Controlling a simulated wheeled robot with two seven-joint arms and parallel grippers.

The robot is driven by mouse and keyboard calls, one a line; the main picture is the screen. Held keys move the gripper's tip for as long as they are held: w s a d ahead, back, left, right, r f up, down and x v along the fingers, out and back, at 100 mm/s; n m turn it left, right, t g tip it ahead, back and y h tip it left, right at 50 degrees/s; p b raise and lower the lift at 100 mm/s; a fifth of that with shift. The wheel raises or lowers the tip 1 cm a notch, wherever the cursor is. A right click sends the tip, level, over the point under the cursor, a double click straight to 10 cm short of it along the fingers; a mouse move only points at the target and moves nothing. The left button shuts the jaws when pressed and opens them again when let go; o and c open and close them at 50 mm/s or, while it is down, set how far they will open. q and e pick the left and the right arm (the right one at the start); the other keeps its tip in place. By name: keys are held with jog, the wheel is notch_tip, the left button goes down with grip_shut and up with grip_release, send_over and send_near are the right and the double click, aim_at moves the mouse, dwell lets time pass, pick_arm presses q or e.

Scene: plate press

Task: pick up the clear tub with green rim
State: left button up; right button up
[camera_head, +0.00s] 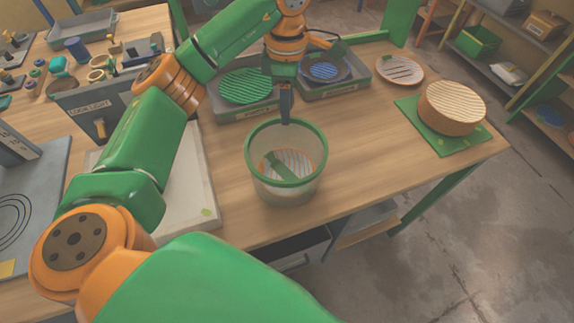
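The clear tub with green rim (262,185) stands upright on the wooden table near its front edge, in the middle of the head view. A striped orange-edged disc and a green strip show inside or through it. My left gripper (286,118) points down at the tub's back rim, its dark fingers overlapping the rim in the picture. The fingers line up one behind the other, so I cannot tell whether they are apart or closed on the rim. My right gripper is not in view.
Behind the tub, grey trays hold a green plate (245,86) and a blue plate (325,69). A striped plate (400,70) and a round wooden block (452,107) on a green mat (440,139) are at right. A pale board (190,205) lies left. Table (365,140) right of the tub is clear.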

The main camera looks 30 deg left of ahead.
aim_at(290, 130)
pick_arm(q)
jog(key=shift+w+f, duration=0.2)
jog(key=shift+f, duration=0.35)
jog(key=f+p, duration=0.3)
jog(key=shift+w+d+f, duration=0.1)
jog(key=shift+d+f, duration=0.2)
jog(key=shift+f, duration=0.1)
notch_tip(290, 130, down, 3)
jog(key=shift+r, duration=0.15)
jog(key=shift+c, duration=1)
grip_shut()
